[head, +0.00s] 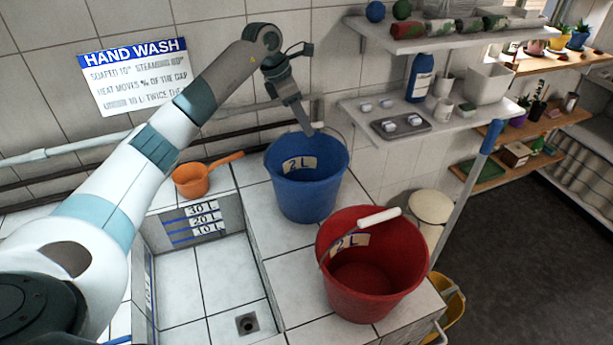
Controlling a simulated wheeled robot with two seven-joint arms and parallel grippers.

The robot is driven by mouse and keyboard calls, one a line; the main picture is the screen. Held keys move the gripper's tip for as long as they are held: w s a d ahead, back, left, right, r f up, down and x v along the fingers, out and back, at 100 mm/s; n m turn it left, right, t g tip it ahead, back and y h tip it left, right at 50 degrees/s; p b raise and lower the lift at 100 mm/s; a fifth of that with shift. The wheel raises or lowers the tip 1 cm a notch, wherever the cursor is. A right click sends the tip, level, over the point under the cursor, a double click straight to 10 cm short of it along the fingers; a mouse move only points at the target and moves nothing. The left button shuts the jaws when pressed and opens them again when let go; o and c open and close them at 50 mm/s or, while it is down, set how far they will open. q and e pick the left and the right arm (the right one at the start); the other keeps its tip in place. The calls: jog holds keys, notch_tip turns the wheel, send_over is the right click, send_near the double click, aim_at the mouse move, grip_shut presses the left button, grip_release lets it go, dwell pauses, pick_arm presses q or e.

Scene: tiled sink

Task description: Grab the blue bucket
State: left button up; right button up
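The blue bucket (306,195) stands upright on the white tiled ledge, just right of the sink basin. It has a "2 L" label inside its wall. My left gripper (307,130) reaches down from above to the bucket's far rim, where a pale piece of the handle shows beside it. The fingers appear nearly edge-on, so I cannot tell whether they are apart, closed or touching the handle. My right gripper is out of view.
A red bucket (372,275) with a white handle grip stands in front right. An orange dipper (192,180) lies left, behind the sink basin (205,280). A shelf (385,140) with bottle and cups is at right. A blue-ended pole (466,190) leans nearby.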

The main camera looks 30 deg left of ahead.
pick_arm(q)
jog(key=shift+f, duration=0.2)
dwell(0.3)
grip_shut()
jog(key=shift+r, duration=0.1)
dwell(1.2)
